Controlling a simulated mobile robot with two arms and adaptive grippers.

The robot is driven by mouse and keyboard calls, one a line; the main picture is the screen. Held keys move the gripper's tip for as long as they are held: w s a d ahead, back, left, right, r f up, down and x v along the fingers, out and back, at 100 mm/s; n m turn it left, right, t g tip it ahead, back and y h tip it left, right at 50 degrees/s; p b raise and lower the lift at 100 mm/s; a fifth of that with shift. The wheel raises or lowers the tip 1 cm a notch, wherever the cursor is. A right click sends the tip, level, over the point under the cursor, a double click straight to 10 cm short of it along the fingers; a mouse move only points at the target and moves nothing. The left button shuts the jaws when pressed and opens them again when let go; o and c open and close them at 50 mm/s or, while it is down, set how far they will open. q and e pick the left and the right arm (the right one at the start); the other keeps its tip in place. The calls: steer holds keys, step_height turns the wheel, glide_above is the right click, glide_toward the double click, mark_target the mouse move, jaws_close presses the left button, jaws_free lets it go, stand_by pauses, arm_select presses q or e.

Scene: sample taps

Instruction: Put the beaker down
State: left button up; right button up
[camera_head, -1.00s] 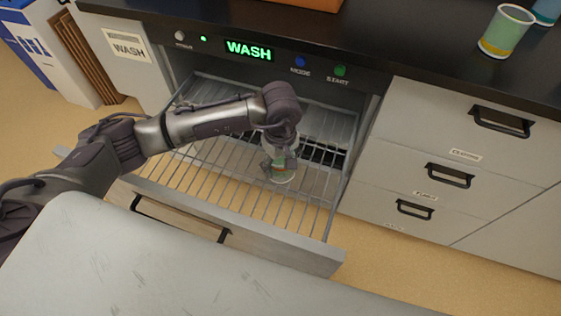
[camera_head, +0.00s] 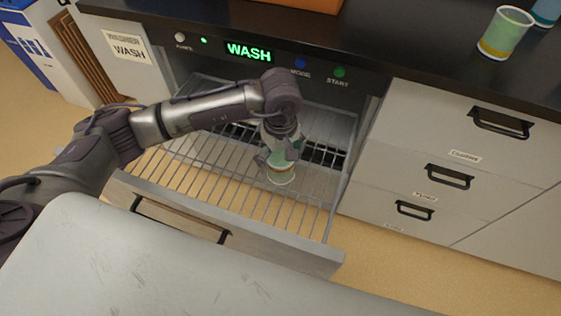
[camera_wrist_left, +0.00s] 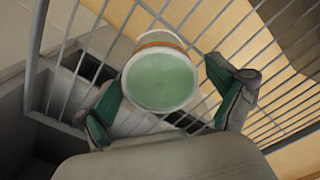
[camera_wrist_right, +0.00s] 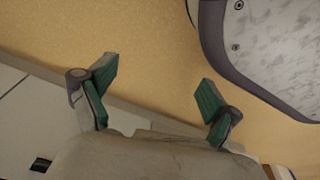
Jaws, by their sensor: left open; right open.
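The beaker (camera_head: 281,174) is a small cup with pale green contents and an orange band. It stands on the wire rack (camera_head: 215,180) of the pulled-out washer drawer, and it also shows from above in the left wrist view (camera_wrist_left: 160,80). My left gripper (camera_head: 279,160) is open, its fingers spread on either side of the beaker and apart from it in the left wrist view. The gripper partly hides the beaker in the head view. My right gripper (camera_wrist_right: 155,85) is open and empty above the floor, seen only in its wrist view.
The washer panel (camera_head: 249,50) reads WASH above the drawer. Other cups (camera_head: 505,32) stand on the dark counter at the upper right. Closed cabinet drawers (camera_head: 450,178) are to the right. The rack around the beaker is bare.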

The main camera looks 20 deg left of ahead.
arm_select(q)
step_height(320, 180, up, 8)
steer(key=shift+f, duration=0.1)
steer(key=shift+r, duration=0.35)
arm_select(e)
steer(key=shift+s+d+f, duration=0.1)
steer(key=shift+s+f, duration=0.3)
steer(key=shift+s, duration=0.2)
steer(key=shift+s+f, duration=0.35)
steer(key=shift+s, duration=0.2)
steer(key=shift+w+r, duration=0.1)
steer(key=shift+w, duration=0.05)
